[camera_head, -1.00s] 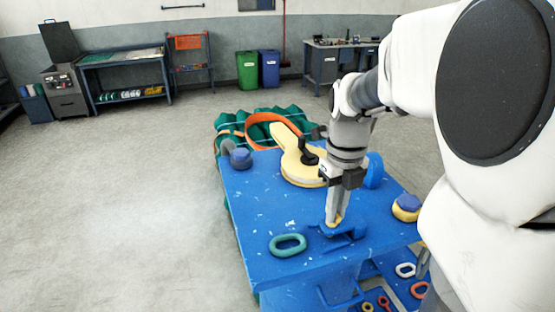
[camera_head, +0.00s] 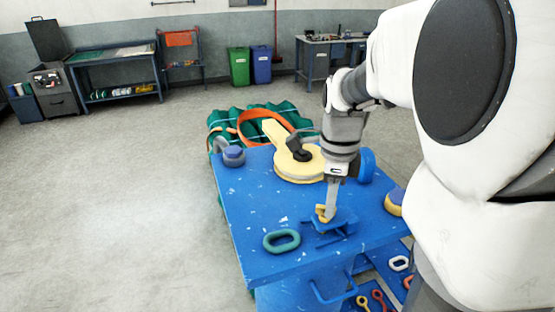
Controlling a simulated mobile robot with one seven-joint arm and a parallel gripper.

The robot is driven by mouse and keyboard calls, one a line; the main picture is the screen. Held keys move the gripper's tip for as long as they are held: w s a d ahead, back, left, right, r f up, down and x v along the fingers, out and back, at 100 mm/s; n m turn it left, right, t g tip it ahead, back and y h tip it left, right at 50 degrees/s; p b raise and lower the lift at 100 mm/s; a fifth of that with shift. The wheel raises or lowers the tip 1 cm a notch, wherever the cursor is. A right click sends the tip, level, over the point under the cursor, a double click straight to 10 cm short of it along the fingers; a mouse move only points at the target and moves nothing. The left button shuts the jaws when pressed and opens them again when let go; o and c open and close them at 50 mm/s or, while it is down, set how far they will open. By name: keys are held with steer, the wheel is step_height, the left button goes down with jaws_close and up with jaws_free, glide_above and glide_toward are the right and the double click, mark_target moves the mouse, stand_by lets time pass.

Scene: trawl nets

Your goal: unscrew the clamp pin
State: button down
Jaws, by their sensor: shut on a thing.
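My gripper (camera_head: 328,212) points down over the right front part of the blue table (camera_head: 265,200). The pin sits at a low blue fixture (camera_head: 343,227) on the tabletop. The fingers partly hide the pin, and I cannot tell how far it is screwed in.
A green oval link (camera_head: 282,241) lies to the left. Behind are a yellow disc with a long arm (camera_head: 298,166) and a blue-grey shackle (camera_head: 232,156). A blue-and-yellow round part (camera_head: 394,203) is to the right. Small links lie on a lower shelf (camera_head: 385,285).

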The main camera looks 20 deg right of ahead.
steer(key=n, duration=0.6)
steer(key=shift+w, duration=0.2)
steer(key=n, duration=0.6)
steer(key=shift+w+f+n+b, duration=0.1)
steer(key=shift+w+n+b, duration=0.05)
steer(key=shift+n+b, duration=0.25)
steer(key=n, duration=0.6)
steer(key=shift+w+a+f+b, duration=0.1)
steer(key=shift+a+b, duration=0.1)
steer(key=shift+b, duration=0.1)
steer(key=n, duration=0.5)
steer(key=shift+a+n, duration=0.15)
steer(key=shift+n, duration=0.25)
steer(key=n+b, duration=0.1)
steer(key=n, duration=0.5)
steer(key=shift+a, duration=0.2)
steer(key=n, duration=0.5)
steer(key=shift+s+a+n, duration=0.15)
steer(key=shift+s+n, duration=0.05)
steer(key=shift+n, duration=0.2)
steer(key=n+b, duration=0.1)
steer(key=n, duration=0.5)
steer(key=shift+s, duration=0.2)
steer(key=n, duration=0.6)
steer(key=shift+s, duration=0.2)
steer(key=shift+n+b, duration=0.3)
